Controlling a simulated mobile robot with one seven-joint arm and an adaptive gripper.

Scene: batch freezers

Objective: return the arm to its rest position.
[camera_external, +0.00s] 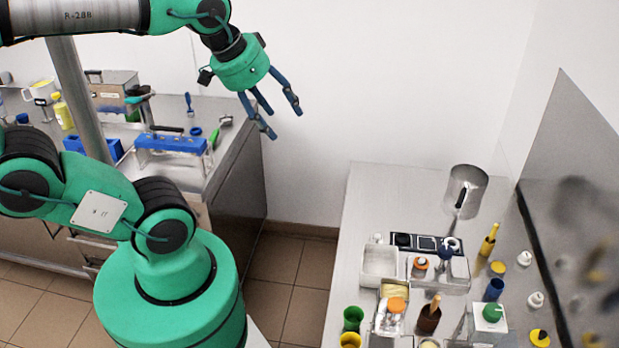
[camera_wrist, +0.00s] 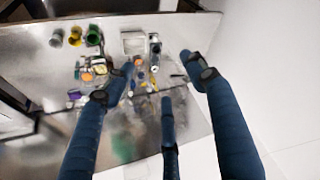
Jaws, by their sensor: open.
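My gripper (camera_external: 272,105) has blue fingers on a green palm. It hangs in the air in the upper middle of the external view, in front of the white wall. Its fingers are spread open and hold nothing. In the wrist view my gripper (camera_wrist: 160,75) shows several blue fingers apart, with the right-hand counter seen far beyond them. My arm reaches across the top left of the external view and bends down at the wrist. My green base stands at the lower left.
A steel counter (camera_external: 385,200) at the right holds a metal jug (camera_external: 465,190), a white tray (camera_external: 379,262), green cups (camera_external: 353,318) and several bottles. A left counter (camera_external: 225,165) carries a blue rack (camera_external: 170,143) and utensils. Tiled floor (camera_external: 285,270) lies between them. Air around my gripper is clear.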

